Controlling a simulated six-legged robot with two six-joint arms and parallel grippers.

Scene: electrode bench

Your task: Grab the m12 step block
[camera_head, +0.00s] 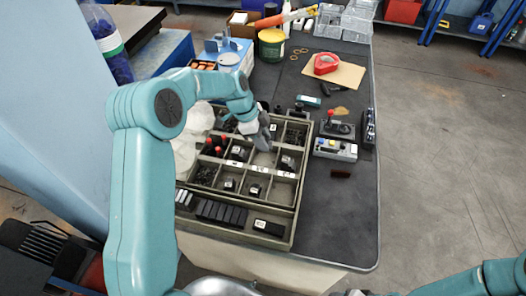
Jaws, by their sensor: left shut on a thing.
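My left gripper (263,140) reaches down over the divided tray (301,150) from the left. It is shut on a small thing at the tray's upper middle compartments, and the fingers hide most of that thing. Several small dark blocks with pale labels lie in the compartments, such as one block (287,162) at the right and another block (254,190) lower down. I cannot read which one is marked m12. My right arm comes in at the bottom right, and its gripper end (352,293) is cut off by the bottom edge.
Right of the tray stand a grey control box (335,149) and a joystick unit (336,126). A red tape dispenser (326,64) rests on cardboard behind. A green tub (271,46) stands at the back. The bench's front right (340,220) is clear.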

